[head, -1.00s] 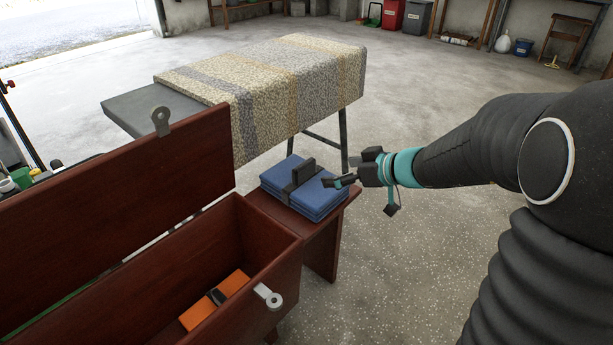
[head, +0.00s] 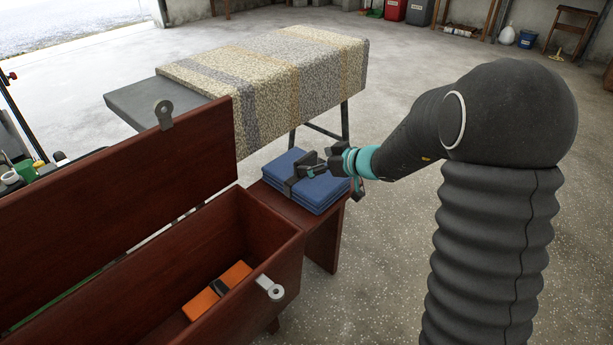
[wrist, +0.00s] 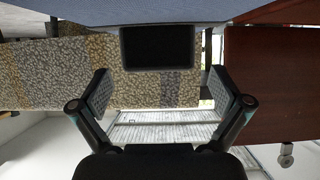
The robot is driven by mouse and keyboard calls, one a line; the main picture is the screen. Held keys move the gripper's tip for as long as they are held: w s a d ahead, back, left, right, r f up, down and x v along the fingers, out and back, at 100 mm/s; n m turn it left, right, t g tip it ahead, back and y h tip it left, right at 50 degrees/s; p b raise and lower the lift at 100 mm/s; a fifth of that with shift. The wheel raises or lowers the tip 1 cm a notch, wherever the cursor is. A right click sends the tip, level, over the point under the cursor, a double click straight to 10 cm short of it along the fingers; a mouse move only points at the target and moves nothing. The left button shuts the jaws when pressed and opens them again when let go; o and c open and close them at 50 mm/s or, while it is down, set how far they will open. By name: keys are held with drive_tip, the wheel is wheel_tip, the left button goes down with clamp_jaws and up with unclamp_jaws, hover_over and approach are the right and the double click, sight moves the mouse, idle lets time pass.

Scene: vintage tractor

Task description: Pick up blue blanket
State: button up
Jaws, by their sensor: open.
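The blue blanket (head: 321,193) is folded and lies on a red-brown wooden bench (head: 275,201) beside the chest. A black strap with a handle runs over it. In the wrist view, the blue blanket (wrist: 200,11) fills the top edge and the black handle (wrist: 158,48) stands out ahead of the jaws. My gripper (head: 316,168) is over the blanket by the handle, and in the wrist view my gripper (wrist: 163,88) is open with nothing between its fingers. I cannot tell whether a finger touches the handle.
An open wooden chest (head: 284,249) with a raised lid (head: 120,200) stands at left, an orange item (head: 205,303) inside. A table with a patterned cloth (head: 290,75) stands behind the bench. The floor at right is clear.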

sight(309, 159)
drive_tip(key=shift+p+x, duration=0.45)
drive_tip(key=shift+x, duration=1.65)
drive_tip(key=shift+w+r, duration=0.1)
drive_tip(key=c, duration=1.6)
drive_tip(key=shift+o, duration=0.2)
drive_tip(key=shift+r, duration=0.1)
